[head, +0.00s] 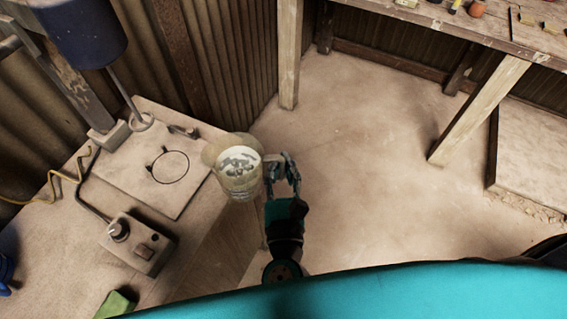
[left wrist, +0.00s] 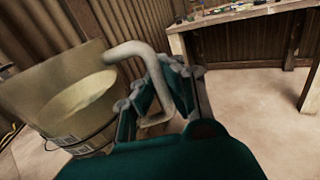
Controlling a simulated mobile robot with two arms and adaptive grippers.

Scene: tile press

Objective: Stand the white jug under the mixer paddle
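The white jug (head: 239,181) is a translucent, yellowish-white vessel with pale contents. It appears held up at the right edge of the mixer bench. My left gripper (head: 282,165) is at its right side. In the left wrist view, the jug (left wrist: 62,100) fills the left, and its pale handle (left wrist: 158,75) passes between my left fingers (left wrist: 158,98), which appear closed around it. The mixer paddle (head: 141,122) is a small disc on a thin shaft below a dark blue motor (head: 85,32), left of the jug. My right gripper is not in view.
A pale plate with a dark ring (head: 170,167) lies on the bench (head: 60,225), between paddle and jug. A control box with a knob (head: 138,243) and a green sponge-like block (head: 116,304) are nearer. A workbench (head: 440,25) stands at the upper right. Open floor (head: 360,150) lies between.

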